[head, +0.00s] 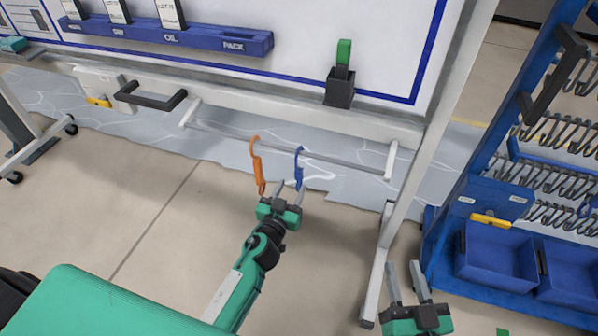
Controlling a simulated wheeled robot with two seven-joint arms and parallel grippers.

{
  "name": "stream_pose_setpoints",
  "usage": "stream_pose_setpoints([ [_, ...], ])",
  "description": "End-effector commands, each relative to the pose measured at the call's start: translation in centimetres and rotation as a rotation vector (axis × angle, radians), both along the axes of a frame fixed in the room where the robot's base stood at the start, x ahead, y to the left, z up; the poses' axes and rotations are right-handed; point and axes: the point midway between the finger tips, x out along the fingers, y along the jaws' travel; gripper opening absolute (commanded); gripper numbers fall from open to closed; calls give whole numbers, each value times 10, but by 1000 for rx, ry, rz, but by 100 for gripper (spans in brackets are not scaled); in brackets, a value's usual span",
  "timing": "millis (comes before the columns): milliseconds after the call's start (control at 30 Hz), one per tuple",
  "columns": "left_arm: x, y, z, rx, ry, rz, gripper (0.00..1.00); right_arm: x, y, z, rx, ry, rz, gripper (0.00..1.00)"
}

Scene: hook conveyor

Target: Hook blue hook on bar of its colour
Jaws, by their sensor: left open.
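The blue hook (299,165) hangs upright at a thin grey bar (335,160) below the white board, its top at the bar. An orange hook (257,165) hangs to its left on the same bar. My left gripper (289,188) is open just below the blue hook, its fingertips close to the hook's lower end. I cannot tell whether they touch it. My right gripper (403,265) is open and empty at the lower right, beside a white post. I see no bar that is clearly blue.
A blue rack (465,195) with rows of metal hooks and blue bins (497,257) stands at the right. The white frame post (412,190) stands between the bar and the rack. A black holder (340,90) with a green-handled item is above the bar.

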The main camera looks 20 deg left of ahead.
Motion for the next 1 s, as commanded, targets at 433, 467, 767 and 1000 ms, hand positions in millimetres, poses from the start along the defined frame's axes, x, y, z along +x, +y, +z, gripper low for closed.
stream_pose_setpoints([
  [433, 71, -2, -1, 3, 0, -1, 45, -1, 1, -2, -1, 4, 2, 36],
  [467, 74, -2, 0, 3, 0, -1, 45, -1, 0, -1, 0, 2, 1, 36],
  [767, 87, -3, 0, 1, 1, 0, 45, 1, 0, 2, 3, -13, -1, 36],
  [1000, 87, -3, -1, 0, 1, 0, 38, 1, -1, 2, 4, -14, -3, 36],
])
